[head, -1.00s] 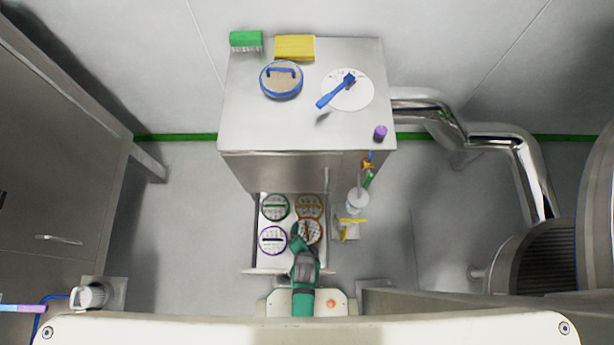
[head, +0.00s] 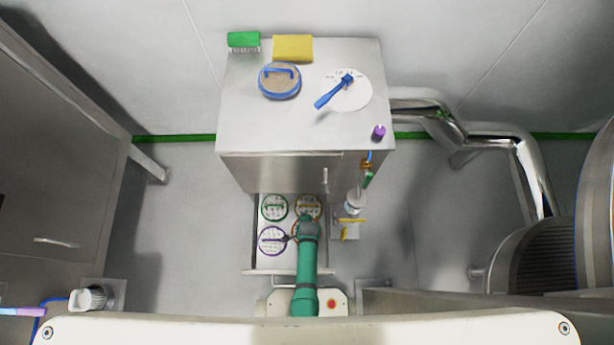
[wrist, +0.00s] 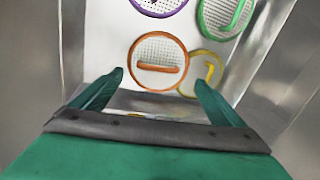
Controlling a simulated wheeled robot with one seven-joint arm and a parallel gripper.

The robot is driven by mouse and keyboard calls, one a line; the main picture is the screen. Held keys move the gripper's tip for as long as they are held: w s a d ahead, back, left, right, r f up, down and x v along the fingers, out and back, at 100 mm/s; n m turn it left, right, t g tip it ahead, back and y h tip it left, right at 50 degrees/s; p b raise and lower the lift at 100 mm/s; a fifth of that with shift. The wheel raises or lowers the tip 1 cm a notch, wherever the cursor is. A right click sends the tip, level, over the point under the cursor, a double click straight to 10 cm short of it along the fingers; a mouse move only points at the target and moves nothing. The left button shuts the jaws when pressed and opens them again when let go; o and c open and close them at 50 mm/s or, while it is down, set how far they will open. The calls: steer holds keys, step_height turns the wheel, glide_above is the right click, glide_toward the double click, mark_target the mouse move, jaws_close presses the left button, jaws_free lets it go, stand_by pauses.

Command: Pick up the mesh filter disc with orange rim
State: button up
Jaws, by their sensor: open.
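The mesh filter disc with the orange rim (wrist: 158,62) lies flat in an open drawer, with an orange bar handle across its middle. In the wrist view it sits just beyond and between the fingertips of my gripper (wrist: 158,80). My gripper is open with nothing between its fingers, and the disc looks apart from them. In the head view my green arm hides most of this disc and the fingers.
Beside it in the drawer (head: 262,262) lie a yellow-rimmed disc (wrist: 207,70), a green-rimmed disc (head: 274,207) and a purple-rimmed disc (head: 271,240). Drawer walls stand close around them. A steel cabinet (head: 240,125) rises behind. A white bottle (head: 353,204) stands right of the drawer.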

steer(key=shift+w+f, duration=0.25)
steer(key=shift+f, duration=1.55)
steer(key=shift+w+f, duration=0.2)
steer(key=shift+f, duration=1.55)
steer(key=c, duration=1.6)
steer(key=shift+r, duration=0.1)
